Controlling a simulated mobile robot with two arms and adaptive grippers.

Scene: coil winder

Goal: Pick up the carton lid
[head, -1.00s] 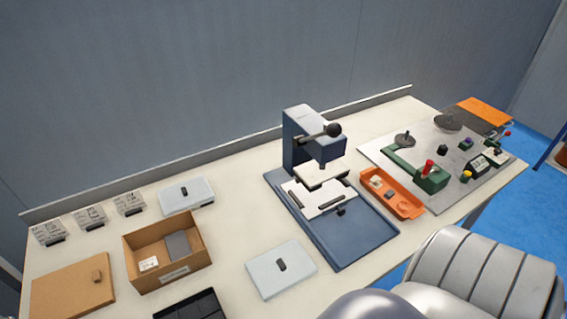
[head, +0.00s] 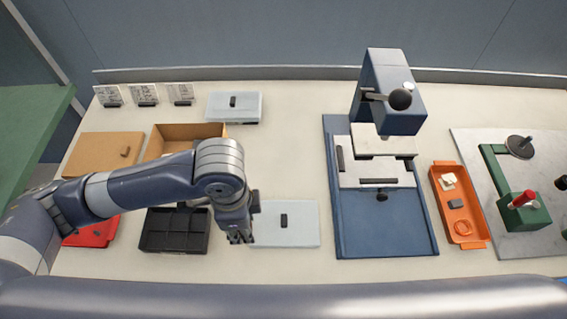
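The carton lid (head: 98,147) is a flat brown panel with a small knob, lying on the table at the left. The open brown carton (head: 190,131) stands just right of it, partly hidden by my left arm. My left gripper (head: 240,238) points down beside the left edge of a pale grey plate, well to the right of the lid and nearer the front. It holds nothing that I can see, and its finger opening is too unclear to judge. My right gripper is not in view.
A black compartment tray (head: 174,244) and a red tray (head: 92,232) lie at the front left. The pale grey plate (head: 300,225) has a dark handle. A blue press (head: 385,230) and an orange tray (head: 478,236) stand to the right. Card stands (head: 143,95) line the back left.

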